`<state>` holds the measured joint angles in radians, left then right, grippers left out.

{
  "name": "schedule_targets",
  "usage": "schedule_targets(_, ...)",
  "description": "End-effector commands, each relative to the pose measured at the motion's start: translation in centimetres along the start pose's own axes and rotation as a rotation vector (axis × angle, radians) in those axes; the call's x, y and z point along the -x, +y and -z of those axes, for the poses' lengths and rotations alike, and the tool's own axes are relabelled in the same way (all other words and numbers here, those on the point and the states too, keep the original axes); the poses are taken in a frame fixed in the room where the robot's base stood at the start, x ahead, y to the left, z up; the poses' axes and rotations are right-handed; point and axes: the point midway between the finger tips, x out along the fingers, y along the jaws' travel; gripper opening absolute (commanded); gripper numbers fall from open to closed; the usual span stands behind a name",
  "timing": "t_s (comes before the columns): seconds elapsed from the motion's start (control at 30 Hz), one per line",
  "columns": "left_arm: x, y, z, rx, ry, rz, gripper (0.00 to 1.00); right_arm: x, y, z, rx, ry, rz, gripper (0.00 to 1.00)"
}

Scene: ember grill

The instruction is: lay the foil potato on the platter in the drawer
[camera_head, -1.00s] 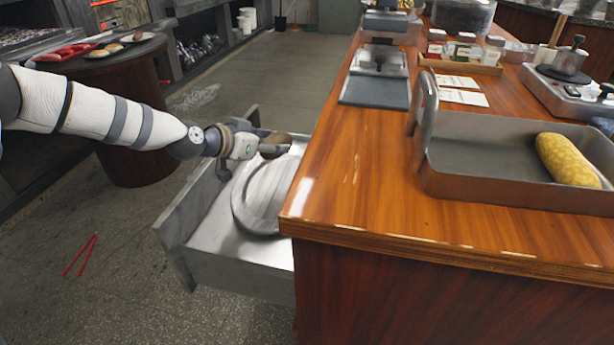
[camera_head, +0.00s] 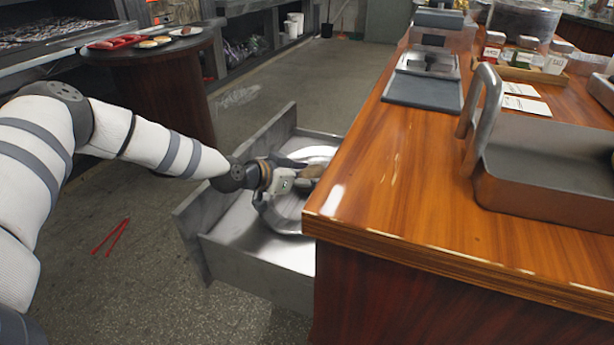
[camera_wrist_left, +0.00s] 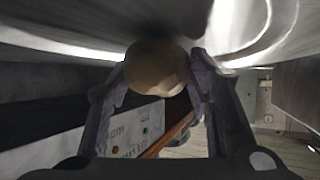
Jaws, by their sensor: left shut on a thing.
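My left gripper (camera_head: 298,180) is shut on a brown, rounded potato (camera_head: 313,171), low over the platter. The left wrist view shows the potato (camera_wrist_left: 157,68) between both fingers; no shiny foil can be made out on it. The round grey platter (camera_head: 283,216) lies in the open metal drawer (camera_head: 258,275), partly hidden by my gripper and by the counter's edge. I cannot tell whether the potato touches the platter. My right gripper is not in view.
The wooden counter (camera_head: 365,205) overhangs the drawer closely on the right of my gripper. A metal pan (camera_head: 545,180) and a dark tray (camera_head: 424,92) stand on it. Red tongs (camera_head: 111,236) lie on the floor at left. A round table (camera_head: 150,95) stands behind.

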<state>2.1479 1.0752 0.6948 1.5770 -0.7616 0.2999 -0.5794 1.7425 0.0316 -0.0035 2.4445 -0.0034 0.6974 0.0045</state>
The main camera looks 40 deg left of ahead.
Motion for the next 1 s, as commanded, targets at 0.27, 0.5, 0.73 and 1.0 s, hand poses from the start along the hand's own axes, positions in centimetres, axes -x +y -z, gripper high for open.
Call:
schedule_targets(0.27,0.0,0.0,-0.1,0.000,-0.002,-0.001,0.67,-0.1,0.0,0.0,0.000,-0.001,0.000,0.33)
schedule_targets(0.5,1.3,0.0,0.8,0.000,0.003,0.000,0.67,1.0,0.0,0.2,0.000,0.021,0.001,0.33)
schedule_targets(0.73,7.9,-0.1,1.7,0.000,0.018,0.002,0.67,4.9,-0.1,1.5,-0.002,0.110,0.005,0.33)
schedule_targets(1.0,12.1,0.0,0.9,-0.001,0.009,0.001,0.67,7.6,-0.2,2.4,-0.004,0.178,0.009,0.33)
